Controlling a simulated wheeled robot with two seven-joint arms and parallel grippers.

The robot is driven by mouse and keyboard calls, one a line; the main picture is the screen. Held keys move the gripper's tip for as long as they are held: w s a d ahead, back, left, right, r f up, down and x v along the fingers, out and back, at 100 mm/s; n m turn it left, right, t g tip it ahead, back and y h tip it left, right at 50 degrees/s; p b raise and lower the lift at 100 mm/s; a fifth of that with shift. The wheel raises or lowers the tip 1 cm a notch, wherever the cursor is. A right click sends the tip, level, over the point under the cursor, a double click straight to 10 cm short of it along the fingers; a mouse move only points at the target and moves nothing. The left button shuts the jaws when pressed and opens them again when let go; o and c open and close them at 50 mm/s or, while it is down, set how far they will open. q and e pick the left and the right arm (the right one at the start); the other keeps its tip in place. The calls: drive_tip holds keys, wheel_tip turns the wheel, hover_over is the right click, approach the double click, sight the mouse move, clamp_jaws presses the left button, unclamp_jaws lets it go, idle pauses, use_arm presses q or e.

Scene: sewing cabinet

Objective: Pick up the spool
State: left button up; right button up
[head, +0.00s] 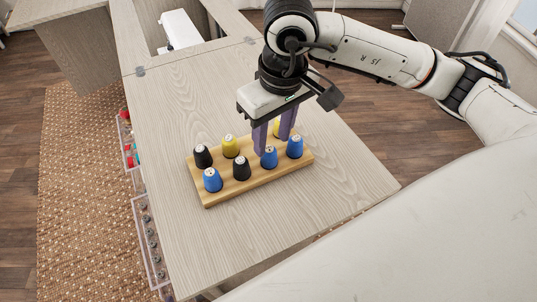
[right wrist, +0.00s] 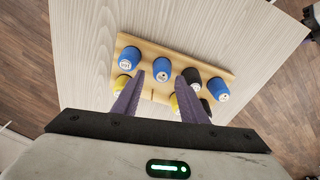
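Blue, black and yellow spools stand in two rows on a wooden rack (head: 216,199). The front row in the head view has a blue spool (head: 213,180), a black spool (head: 241,170) and two more blue spools (head: 269,158) (head: 295,148). Behind are a black spool (head: 202,157), a yellow spool (head: 230,147) and another yellow spool (head: 277,128) partly hidden by my fingers. My right gripper (head: 272,146) is open over the rack's right half. In the right wrist view, its purple fingers (right wrist: 158,78) are apart with no spool held between them. My left gripper is out of view.
The rack stands on a pale wood cabinet top (head: 190,95), mostly clear around it. Clear bins (head: 150,240) with small items hang along its left side. A white machine (head: 180,29) sits in the opening at the back.

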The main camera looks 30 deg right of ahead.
sight(269, 152)
drive_tip(key=f, duration=0.4)
drive_tip(key=shift+w+a+f, duration=0.15)
drive_tip(key=shift+w+a, duration=0.05)
drive_tip(key=shift+a, duration=0.05)
drive_tip(key=shift+w+f, duration=0.1)
drive_tip(key=shift+f, duration=0.4)
drive_tip(key=c, duration=0.8)
wheel_tip(269, 152, up, 10)
drive_tip(key=shift+r, duration=0.1)
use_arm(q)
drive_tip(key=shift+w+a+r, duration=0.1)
